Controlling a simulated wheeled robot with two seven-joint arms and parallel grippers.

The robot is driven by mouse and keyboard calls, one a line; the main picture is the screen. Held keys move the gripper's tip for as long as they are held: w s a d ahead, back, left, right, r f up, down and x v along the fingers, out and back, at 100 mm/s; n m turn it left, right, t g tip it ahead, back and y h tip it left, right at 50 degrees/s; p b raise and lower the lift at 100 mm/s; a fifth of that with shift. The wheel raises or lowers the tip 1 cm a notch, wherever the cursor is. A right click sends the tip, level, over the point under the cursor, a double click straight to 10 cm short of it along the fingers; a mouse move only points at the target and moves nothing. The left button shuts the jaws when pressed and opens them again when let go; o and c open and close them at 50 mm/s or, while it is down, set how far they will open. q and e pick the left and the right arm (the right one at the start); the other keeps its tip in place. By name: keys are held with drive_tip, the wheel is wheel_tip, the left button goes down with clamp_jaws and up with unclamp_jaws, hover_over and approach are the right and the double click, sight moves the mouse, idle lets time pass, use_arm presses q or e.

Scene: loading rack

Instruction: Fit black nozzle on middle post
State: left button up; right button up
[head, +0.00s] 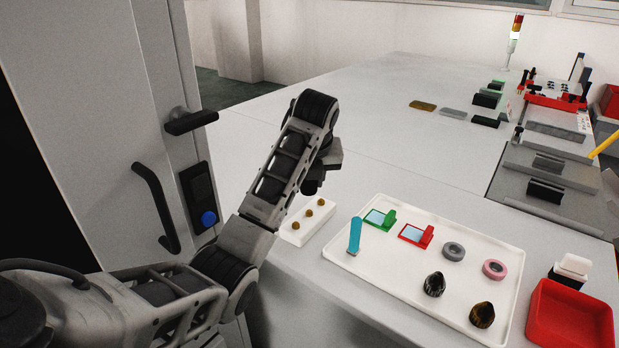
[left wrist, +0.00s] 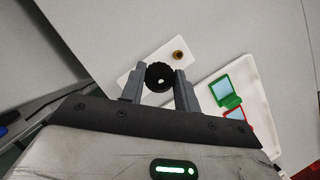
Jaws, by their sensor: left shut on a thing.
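My left gripper (head: 318,178) points down beside and above the white rack (head: 312,227), which bears three brass posts in a row. The middle post (head: 309,213) stands bare. In the left wrist view, the gripper (left wrist: 159,84) is shut on the black nozzle (left wrist: 159,72), a dark ribbed ring with a light hole in its centre. The nozzle shows in front of the rack (left wrist: 162,50) there. One brass post (left wrist: 178,55) is visible beside it; the other posts are hidden. I cannot tell the height gap. My right gripper is not in view.
A white tray (head: 385,293) right of the rack holds a blue piece (head: 354,236), green and red framed pieces, grey and pink rings, and two dark conical pieces (head: 433,285). A red bin (head: 570,318) stands at the right. The table behind the rack is clear.

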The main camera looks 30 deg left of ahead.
sight(309, 212)
use_arm(q)
drive_tip(key=shift+f, duration=2.2)
drive_tip(key=shift+f, duration=1.05)
drive_tip(key=o, duration=1.1)
drive_tip(key=shift+c, duration=0.2)
drive_tip(key=shift+r, duration=0.1)
drive_tip(key=v, duration=0.7)
drive_tip(key=shift+r, duration=0.15)
drive_tip(key=shift+d, duration=0.1)
